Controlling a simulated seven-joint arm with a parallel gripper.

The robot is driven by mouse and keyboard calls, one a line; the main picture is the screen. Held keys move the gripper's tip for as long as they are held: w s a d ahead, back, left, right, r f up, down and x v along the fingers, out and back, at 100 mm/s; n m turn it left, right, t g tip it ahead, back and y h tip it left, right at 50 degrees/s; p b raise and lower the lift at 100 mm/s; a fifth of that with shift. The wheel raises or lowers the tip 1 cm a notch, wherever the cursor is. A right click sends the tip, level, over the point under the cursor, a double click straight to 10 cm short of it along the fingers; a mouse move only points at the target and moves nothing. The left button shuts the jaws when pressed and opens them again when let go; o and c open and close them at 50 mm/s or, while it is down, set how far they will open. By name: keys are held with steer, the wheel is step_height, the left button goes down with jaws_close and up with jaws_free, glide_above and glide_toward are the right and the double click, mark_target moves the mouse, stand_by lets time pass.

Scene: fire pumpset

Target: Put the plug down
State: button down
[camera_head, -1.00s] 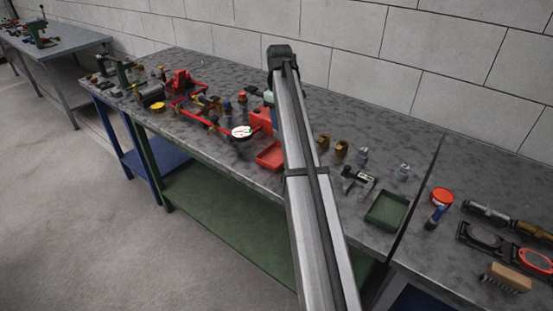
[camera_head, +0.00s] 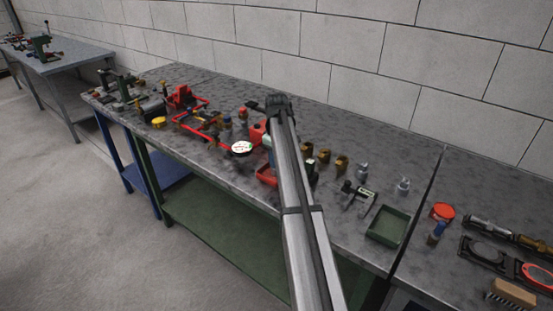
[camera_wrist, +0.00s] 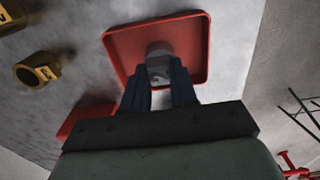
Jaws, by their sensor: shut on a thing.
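In the wrist view, my gripper (camera_wrist: 160,90) has its dark blue fingers shut on a grey plug (camera_wrist: 159,60). The plug's end points toward the floor of a red tray (camera_wrist: 112,47). I cannot tell whether the plug touches the tray floor or hangs just above it. In the head view, part of the red tray (camera_head: 265,177) shows on the bench left of my arm. My arm hides the gripper and the plug there.
Brass fittings (camera_head: 341,162) and silver fittings (camera_head: 403,186) stand right of my arm. A green tray (camera_head: 388,226) sits near the bench's front edge. A round gauge (camera_head: 242,148) and red parts lie to the left. The wall runs behind.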

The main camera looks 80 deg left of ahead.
steer(key=shift+f, duration=0.1)
steer(key=c, duration=0.9)
jaws_free()
step_height(320, 180, up, 12)
steer(key=shift+r, duration=0.1)
